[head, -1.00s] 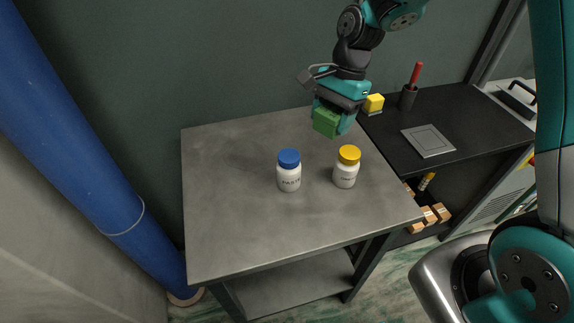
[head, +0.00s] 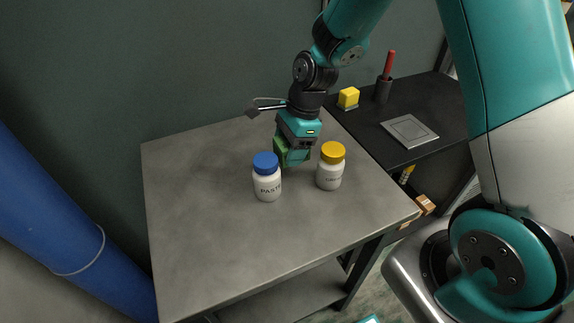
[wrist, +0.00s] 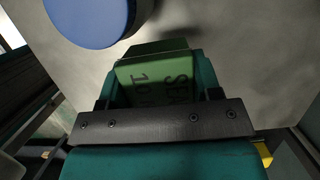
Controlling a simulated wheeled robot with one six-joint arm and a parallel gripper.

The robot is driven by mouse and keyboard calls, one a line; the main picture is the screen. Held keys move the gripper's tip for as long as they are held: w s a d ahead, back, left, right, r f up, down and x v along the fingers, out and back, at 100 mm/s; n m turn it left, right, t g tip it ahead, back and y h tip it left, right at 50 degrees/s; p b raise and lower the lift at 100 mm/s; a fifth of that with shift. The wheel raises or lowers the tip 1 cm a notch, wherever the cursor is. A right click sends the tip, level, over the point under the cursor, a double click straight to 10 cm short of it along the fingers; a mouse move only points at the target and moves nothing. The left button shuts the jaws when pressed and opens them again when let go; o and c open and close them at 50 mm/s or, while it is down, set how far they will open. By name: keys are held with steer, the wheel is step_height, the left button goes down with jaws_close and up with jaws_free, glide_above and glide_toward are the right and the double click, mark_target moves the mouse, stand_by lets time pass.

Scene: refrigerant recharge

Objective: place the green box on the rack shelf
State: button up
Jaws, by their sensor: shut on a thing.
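The green box (head: 280,153) is held in my gripper (head: 291,160), behind and between two bottles on the grey table. In the wrist view the green box (wrist: 155,75), with dark lettering, sits between the fingers of my gripper (wrist: 158,85), which is shut on it. Whether the box touches the tabletop I cannot tell. The rack shelf cannot be clearly picked out; a lower grey shelf (head: 290,300) shows under the grey table.
A blue-capped white bottle (head: 267,180) and a yellow-capped white bottle (head: 330,168) stand close by on the grey table (head: 210,240). A blue pipe (head: 60,235) stands left.

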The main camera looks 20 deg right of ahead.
mark_target(288, 174)
steer(key=shift+f, duration=2.8)
steer(key=shift+f, duration=0.2)
steer(key=o, duration=0.9)
steer(key=shift+r, duration=0.2)
